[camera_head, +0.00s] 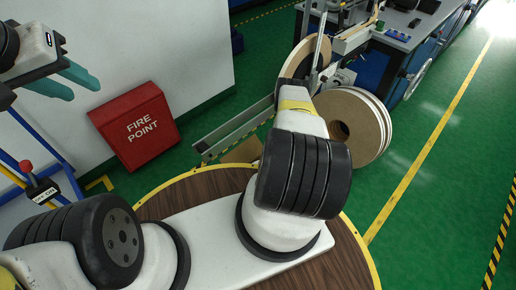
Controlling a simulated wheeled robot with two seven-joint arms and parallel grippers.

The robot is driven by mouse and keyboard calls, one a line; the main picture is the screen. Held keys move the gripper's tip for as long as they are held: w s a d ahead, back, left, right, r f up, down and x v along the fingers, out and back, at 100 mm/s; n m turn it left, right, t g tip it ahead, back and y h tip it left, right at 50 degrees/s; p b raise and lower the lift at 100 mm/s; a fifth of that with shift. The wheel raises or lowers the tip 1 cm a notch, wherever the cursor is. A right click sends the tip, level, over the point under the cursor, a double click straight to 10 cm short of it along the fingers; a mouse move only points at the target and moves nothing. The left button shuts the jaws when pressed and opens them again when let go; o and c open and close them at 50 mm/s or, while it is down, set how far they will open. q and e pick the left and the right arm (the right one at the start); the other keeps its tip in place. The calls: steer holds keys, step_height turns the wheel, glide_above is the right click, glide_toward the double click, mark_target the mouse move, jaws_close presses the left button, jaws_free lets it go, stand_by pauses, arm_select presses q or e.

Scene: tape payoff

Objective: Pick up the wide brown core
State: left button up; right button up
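Wide, round brown rolls or cores stand on the right of the head view. A stack of large tan discs (371,124) with a dark centre hole leans near the blue bench. Another brown disc (318,49) is mounted upright on the metal frame behind it. I cannot tell which is the wide brown core. My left gripper (84,91) is at the upper left, with its two teal fingers apart and nothing between them, far from the discs.
A red fire point box (135,125) stands by the white wall. A blue workbench (405,47) is at the upper right. A metal rail (235,130) lies low in front of the discs. Green floor (437,170) is clear at the right, beyond a yellow line.

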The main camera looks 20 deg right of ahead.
jaws_close()
stand_by(1.4)
